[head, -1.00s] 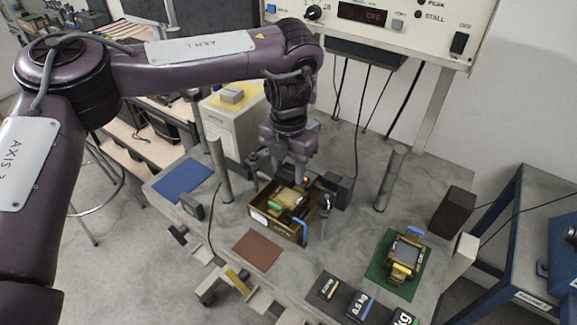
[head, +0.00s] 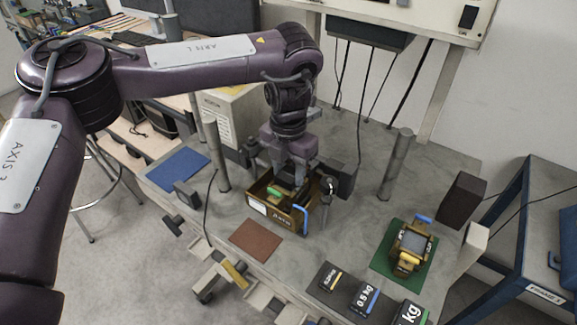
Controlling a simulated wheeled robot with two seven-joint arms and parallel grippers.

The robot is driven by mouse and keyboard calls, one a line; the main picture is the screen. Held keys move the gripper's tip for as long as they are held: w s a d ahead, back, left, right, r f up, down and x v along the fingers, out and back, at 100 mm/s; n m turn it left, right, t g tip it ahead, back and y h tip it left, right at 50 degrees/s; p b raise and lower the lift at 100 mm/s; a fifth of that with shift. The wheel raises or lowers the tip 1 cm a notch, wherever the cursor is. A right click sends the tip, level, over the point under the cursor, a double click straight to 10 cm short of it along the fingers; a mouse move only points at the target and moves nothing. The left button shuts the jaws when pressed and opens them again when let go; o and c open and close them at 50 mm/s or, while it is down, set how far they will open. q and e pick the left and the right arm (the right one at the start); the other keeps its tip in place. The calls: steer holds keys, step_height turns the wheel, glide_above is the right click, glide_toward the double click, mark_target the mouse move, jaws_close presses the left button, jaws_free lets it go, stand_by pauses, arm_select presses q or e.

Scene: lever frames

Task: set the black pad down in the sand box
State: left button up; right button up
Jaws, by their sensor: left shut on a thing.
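The brown open-topped box (head: 261,208), with a white label on its front, stands mid-table; I take it for the sand box. My left gripper (head: 289,181) points down into it and is shut on a dark thing (head: 287,187), likely the black pad. The fingers and box wall hide most of that thing, so I cannot tell if it touches the bottom. A green handle (head: 275,192) and a blue handle (head: 304,212) show at the box's front and right. My right gripper is not in view.
A dark post (head: 326,195) stands close right of the box. Grey posts (head: 215,155) and (head: 394,165) rise behind. A lever frame (head: 411,245) sits on a green mat (head: 388,262). Black weights (head: 364,298) line the front edge. A brown mat (head: 256,240) lies bare.

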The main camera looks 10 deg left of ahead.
arm_select(q)
steer(key=shift+f, duration=0.2)
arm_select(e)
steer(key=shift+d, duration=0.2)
arm_select(q)
steer(key=o, duration=1.3)
steer(key=shift+f, duration=0.1)
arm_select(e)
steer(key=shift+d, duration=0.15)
arm_select(q)
steer(key=shift+o, duration=0.2)
step_height(320, 180, up, 8)
steer(key=shift+f, duration=0.1)
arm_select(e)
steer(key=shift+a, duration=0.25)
